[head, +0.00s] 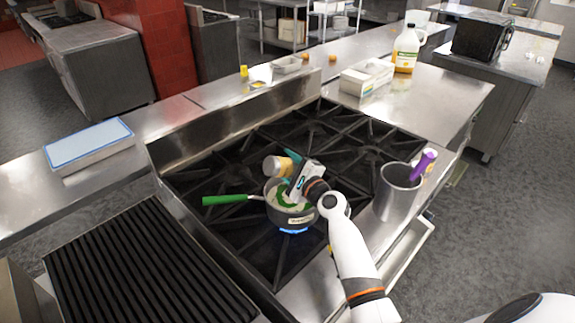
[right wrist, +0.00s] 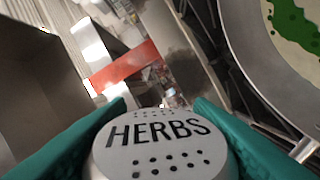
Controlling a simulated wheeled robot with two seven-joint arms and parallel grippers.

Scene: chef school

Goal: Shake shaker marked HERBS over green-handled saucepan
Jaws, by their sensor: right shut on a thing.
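The green-handled saucepan (head: 279,215) stands on a burner with a blue flame under it, its green handle (head: 222,200) pointing left. It holds pale contents with green on top. My right gripper (head: 289,162), with teal fingers, is over the pan's far side, shut on the shaker (head: 276,167). In the head view the shaker looks tipped on its side above the pan's far left rim. In the right wrist view the shaker's pale holed cap (right wrist: 158,145) reads HERBS between the fingers, and the saucepan (right wrist: 237,40) shows at the upper right. My left gripper is out of view.
Black stove grates (head: 330,150) surround the pan. A metal pot (head: 396,200) with a purple-handled utensil (head: 423,163) stands to the right. A ribbed grill (head: 130,270) is at lower left. A white box (head: 366,77) and a jug (head: 406,50) are on the far counter.

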